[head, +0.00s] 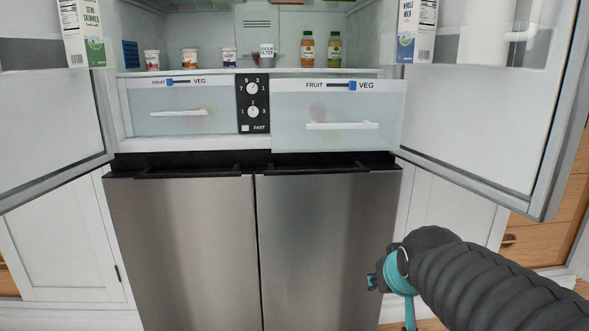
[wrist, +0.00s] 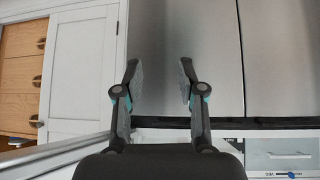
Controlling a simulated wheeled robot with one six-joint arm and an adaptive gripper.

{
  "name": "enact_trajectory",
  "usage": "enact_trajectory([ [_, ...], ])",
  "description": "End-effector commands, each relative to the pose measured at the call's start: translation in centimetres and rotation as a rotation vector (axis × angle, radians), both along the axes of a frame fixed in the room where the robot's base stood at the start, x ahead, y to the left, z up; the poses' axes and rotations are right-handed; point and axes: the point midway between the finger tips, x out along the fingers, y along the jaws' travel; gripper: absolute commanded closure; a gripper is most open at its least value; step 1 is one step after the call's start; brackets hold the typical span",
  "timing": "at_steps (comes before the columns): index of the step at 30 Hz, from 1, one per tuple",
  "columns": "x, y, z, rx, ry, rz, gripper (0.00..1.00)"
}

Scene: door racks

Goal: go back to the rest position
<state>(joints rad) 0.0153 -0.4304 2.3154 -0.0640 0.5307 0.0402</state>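My gripper (wrist: 160,82) shows in the wrist view with its two fingers apart and nothing between them. In the head view my arm comes in from the lower right, and the gripper's fingers cannot be made out there. The fridge's lower steel doors (head: 180,245) are shut.
The upper left fridge door (head: 45,125) and upper right door (head: 480,115) stand open. The right drawer (head: 338,118) sticks out further than the left drawer (head: 180,110). Cups and bottles stand on the shelf (head: 220,73) above. Cartons sit in the door racks.

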Motion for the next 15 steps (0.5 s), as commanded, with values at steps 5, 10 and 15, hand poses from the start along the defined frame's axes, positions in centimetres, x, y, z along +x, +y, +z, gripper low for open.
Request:
enact_trajectory([
  [5,-9.1,0.7,-2.5,0.020,0.238,0.008,0.60],
  [10,-14.0,1.3,-2.8,0.038,0.305,0.013,0.60],
  [15,-15.1,1.2,-1.4,0.038,0.256,0.019,0.60],
])
